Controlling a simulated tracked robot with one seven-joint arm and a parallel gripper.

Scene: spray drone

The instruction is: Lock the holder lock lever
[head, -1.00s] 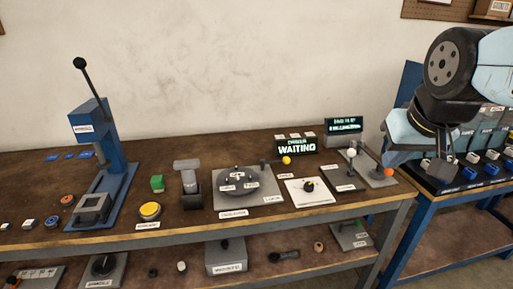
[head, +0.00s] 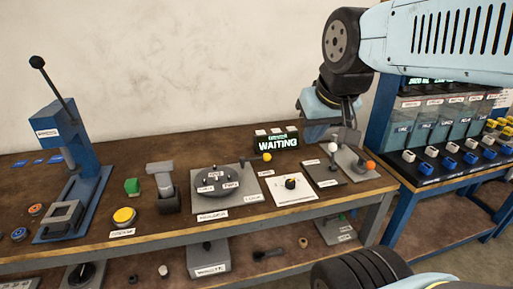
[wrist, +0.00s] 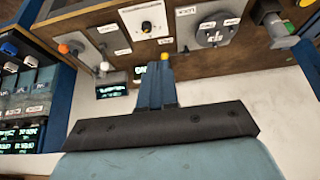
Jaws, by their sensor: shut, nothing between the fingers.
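The holder plate (head: 238,204) is a grey base with a dark round disc on the bench. A lever with a yellow ball (head: 267,157) stands at its right rear, above a small label too blurred to read surely; I take it as the lock lever. My gripper (wrist: 157,68) is shut and empty. In the wrist view its blue fingertips point toward the yellow ball (wrist: 165,57), which shows just past them; I cannot tell whether they touch. In the head view my gripper's fingers are not clear; the hand is right of the yellow ball.
A display reading WAITING (head: 277,141) stands behind the lever. A white dial panel (head: 294,196), a white-ball lever (head: 332,148) and an orange-ball lever (head: 370,165) are to the right. A blue press (head: 75,150) is at the left. The wall is close behind the bench.

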